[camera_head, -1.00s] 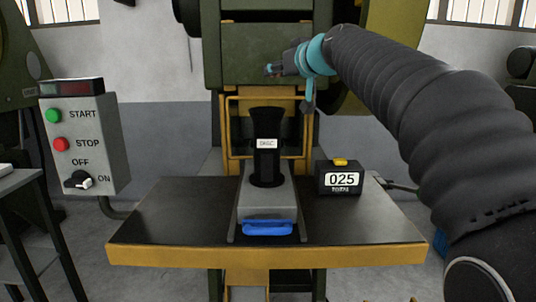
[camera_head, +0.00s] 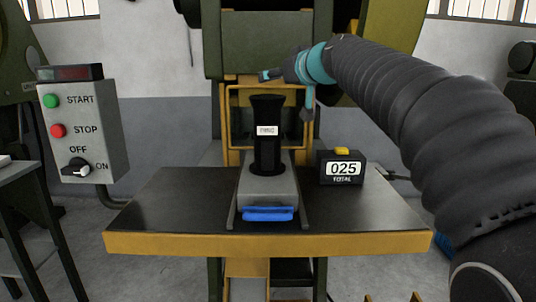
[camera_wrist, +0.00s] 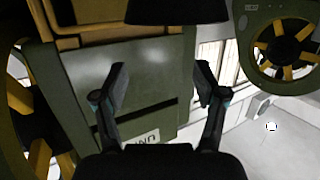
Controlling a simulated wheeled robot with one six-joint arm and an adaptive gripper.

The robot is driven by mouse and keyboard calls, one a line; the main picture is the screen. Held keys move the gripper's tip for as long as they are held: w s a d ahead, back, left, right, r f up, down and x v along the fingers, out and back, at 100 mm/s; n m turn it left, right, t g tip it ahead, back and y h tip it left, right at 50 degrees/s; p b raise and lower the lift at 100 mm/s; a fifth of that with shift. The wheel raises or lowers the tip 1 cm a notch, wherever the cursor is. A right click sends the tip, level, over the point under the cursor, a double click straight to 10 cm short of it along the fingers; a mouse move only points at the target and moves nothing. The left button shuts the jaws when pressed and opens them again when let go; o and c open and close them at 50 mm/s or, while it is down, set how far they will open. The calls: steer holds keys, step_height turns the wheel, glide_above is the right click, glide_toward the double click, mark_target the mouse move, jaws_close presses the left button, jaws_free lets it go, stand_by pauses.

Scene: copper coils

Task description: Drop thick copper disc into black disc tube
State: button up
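The black disc tube (camera_head: 267,153) stands upright with a flared top and a white label. It rises from a grey block (camera_head: 268,187) with a blue front handle (camera_head: 268,214) on the press table. No copper disc shows in either current view. In the wrist view my gripper (camera_wrist: 162,80) has its two fingers spread apart with nothing between them.
The dark table (camera_head: 165,205) has a yellow front edge and free room left of the tube. A counter box (camera_head: 341,167) reading 025 stands right of the tube. A START/STOP box (camera_head: 85,130) is at left. The green press (camera_head: 266,45) stands behind; it fills much of the wrist view.

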steer(key=v, duration=1.2)
steer(key=s+d+f+m+g+h, duration=0.1)
steer(key=s+f+m+g+h, duration=0.15)
steer(key=f, duration=0.65)
steer(key=s+d+f+m+g+h, duration=0.1)
steer(key=s+d+f+m+g, duration=0.15)
steer(key=f, duration=0.75)
steer(key=s+d+f+g+h+p, duration=0.1)
steer(key=s+d+f+h, duration=0.1)
steer(key=s+f, duration=0.6)
steer(key=s+d+f+g+h+p, duration=0.2)
steer(key=s+f, duration=0.7)
steer(key=s, duration=0.5)
steer(key=shift+s+m+p, duration=0.3)
steer(key=shift+s, duration=0.1)
